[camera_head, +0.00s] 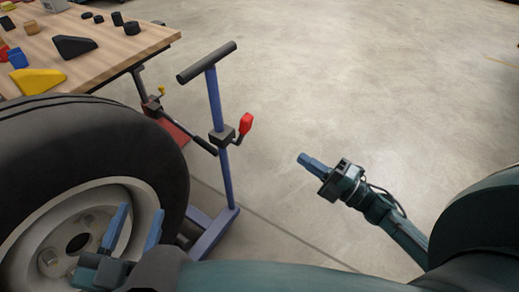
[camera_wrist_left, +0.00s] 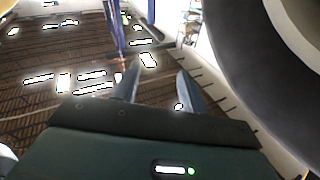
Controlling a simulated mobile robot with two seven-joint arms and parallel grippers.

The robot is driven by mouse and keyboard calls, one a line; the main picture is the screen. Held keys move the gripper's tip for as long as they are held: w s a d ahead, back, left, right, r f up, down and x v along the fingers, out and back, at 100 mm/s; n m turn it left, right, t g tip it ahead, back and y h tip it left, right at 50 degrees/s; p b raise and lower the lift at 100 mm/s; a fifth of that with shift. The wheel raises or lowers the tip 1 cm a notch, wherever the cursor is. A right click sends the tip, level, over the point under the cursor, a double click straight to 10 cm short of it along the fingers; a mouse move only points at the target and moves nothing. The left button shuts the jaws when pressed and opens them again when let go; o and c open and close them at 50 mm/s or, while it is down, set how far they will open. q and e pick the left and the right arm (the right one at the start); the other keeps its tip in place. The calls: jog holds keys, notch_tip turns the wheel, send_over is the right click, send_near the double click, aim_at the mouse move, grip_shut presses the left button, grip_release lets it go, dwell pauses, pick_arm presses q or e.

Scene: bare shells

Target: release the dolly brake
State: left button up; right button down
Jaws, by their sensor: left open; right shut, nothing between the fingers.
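The dolly is a blue frame with an upright post (camera_head: 214,95) and a black T-handle (camera_head: 207,62) on top. Its brake lever with a red knob (camera_head: 246,123) sticks out to the right of a dark block on the post. My left gripper (camera_head: 141,212) is open and empty in front of the wheel, lower left of the lever and apart from it. Its two blue fingers also show spread in the left wrist view (camera_wrist_left: 160,82). My right gripper (camera_head: 305,160) is shut and empty, to the right of and below the red knob, with clear floor between them.
A large black tire on a pale rim (camera_head: 95,125) fills the lower left beside the dolly. A wooden table (camera_head: 115,50) with several blocks stands behind it, with a vise-like clamp at its edge. The concrete floor (camera_head: 350,70) to the right is clear.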

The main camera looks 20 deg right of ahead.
aim_at(250, 126)
jog(key=b+x, duration=0.2)
jog(key=x, duration=1.2)
jog(key=shift+s, duration=0.1)
pick_arm(q)
jog(key=shift+d+h, duration=0.25)
jog(key=shift+h, duration=0.05)
